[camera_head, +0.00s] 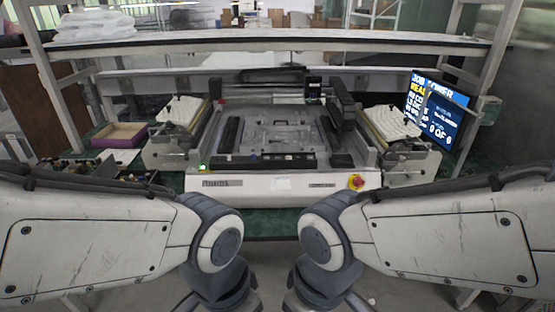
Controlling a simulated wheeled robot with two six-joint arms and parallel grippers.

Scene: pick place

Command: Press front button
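A white machine (283,180) stands on the green bench in the middle of the view. Its front face carries a small green lit button (203,167) at the left end and a red knob on a yellow base (355,182) at the right end. The picture does not say which of them is the front button. Both of my arms reach in from the sides and bend down at the joints in front of the bench. My left and right grippers are out of sight below the picture edge. Nothing touches the machine's front.
A monitor (437,108) stands at the right. A purple-and-tan tray (119,135) and small loose parts (92,170) lie on the bench at left. White units with covers flank the machine. A shelf (270,40) crosses above. The machine's front face is clear.

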